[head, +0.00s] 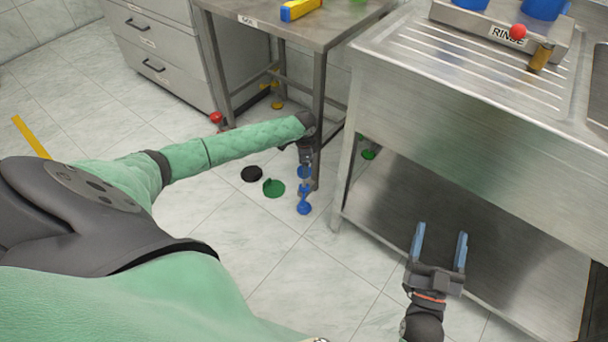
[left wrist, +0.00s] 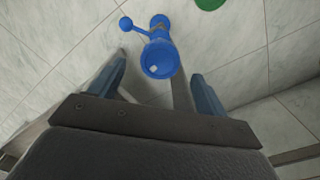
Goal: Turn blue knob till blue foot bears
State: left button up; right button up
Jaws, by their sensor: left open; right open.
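The blue knob (left wrist: 160,60) is a round, cup-like piece with a small pale square in it. It stands just ahead of my left fingers in the left wrist view, roughly between their lines. A thin blue arm with a ball end (left wrist: 125,23) sticks out beside it. The blue foot (head: 304,208) shows low by the near leg of the small table in the head view; whether it touches the floor I cannot tell. My left gripper (head: 306,156) is open above the blue parts and points down. My right gripper (head: 439,246) is open and empty before the sink unit.
The small steel table (head: 268,30) stands beside a drawer cabinet (head: 160,50). Red (head: 216,117), yellow (head: 277,105) and green (head: 368,154) parts sit low behind. A black disc (head: 251,174) and a green disc (head: 273,188) lie on the floor. The sink unit (head: 440,100) limits room at right.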

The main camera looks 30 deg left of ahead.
notch_tip(320, 180, down, 12)
jog(key=g+p, duration=0.1)
jog(key=g, duration=0.3)
jog(key=shift+w+a+f+h, duration=0.15)
jog(key=shift+a+h, duration=0.2)
jog(key=shift+h, duration=0.05)
dwell(0.9)
